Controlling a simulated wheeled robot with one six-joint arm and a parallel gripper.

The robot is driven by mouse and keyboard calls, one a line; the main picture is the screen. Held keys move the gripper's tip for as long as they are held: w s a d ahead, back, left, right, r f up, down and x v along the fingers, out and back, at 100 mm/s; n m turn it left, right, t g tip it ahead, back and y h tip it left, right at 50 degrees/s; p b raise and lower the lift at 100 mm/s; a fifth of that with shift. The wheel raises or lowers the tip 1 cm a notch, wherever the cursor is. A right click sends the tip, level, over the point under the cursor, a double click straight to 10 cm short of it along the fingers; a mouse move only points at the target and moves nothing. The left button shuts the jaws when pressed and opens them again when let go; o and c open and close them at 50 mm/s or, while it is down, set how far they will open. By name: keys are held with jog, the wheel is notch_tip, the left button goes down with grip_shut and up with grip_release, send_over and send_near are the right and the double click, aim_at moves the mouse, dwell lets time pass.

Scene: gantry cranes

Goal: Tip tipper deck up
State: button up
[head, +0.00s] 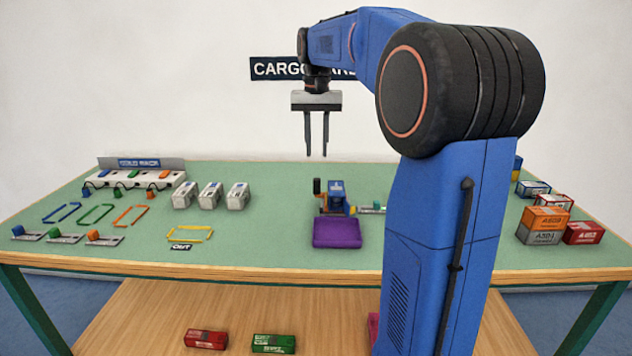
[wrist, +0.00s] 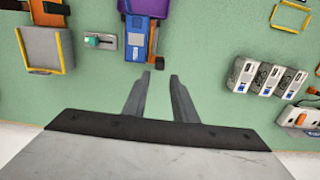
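The tipper has a blue cab (head: 336,194) and a flat purple deck (head: 337,233) in front of it, which appears to lie level. A dark upright lever with an orange-brown base (head: 317,188) stands at the cab's left. In the wrist view the blue cab (wrist: 138,42) and part of the purple deck (wrist: 145,7) show at the top, the deck cut off by the frame edge. My gripper (head: 316,153) is open and empty, pointing down high above the table behind the tipper. Its two separated fingers show in the wrist view (wrist: 160,75).
A small grey plate with a green knob (head: 373,207) sits right of the cab. White blocks (head: 210,195) and coloured outline frames (head: 97,215) lie left. Stacked containers (head: 544,224) stand right, behind my arm. Red (head: 206,339) and green (head: 274,343) containers lie on the lower shelf.

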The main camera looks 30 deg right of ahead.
aim_at(317, 178)
notch_tip(317, 178, down, 11)
jog(key=shift+r, duration=0.1)
dwell(0.3)
jog(key=shift+c, duration=0.3)
grip_shut()
